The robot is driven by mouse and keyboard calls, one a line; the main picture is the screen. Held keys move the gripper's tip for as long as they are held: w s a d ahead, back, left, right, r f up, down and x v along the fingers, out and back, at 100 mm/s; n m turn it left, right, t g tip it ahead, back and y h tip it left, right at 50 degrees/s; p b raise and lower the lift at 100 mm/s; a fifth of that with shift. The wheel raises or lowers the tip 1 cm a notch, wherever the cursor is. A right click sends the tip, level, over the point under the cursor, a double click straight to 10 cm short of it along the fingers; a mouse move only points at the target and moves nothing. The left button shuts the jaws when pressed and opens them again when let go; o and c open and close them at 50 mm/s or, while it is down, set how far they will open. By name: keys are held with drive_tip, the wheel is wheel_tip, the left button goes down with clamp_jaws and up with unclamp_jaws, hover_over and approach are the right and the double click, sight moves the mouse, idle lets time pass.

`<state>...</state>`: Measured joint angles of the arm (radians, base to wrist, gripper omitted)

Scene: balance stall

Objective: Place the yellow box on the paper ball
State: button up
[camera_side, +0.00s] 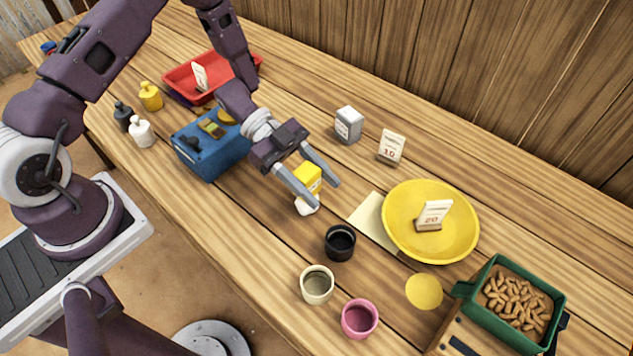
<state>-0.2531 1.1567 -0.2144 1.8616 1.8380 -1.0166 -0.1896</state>
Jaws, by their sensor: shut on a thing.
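My gripper (325,194) is over the middle of the table, its two fingers pointing down and to the right. It is shut on the yellow box (308,176), a small cube seen between the fingers. The white paper ball (305,208) shows just below the box and is partly hidden by the nearer finger. I cannot tell whether the box touches the ball or is held just above it.
A black cup (340,243), a cream cup (317,285) and a pink cup (359,319) stand in front. A yellow plate (462,243) is right, a blue box (200,163) left, a grey box (348,126) behind. A green tray (560,305) holds peanuts.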

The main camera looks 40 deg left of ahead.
sight(300, 167)
drive_tip(key=o, duration=1.4)
drive_tip(key=shift+f, duration=0.1)
drive_tip(key=v, duration=0.7)
drive_tip(key=shift+a+r, duration=0.25)
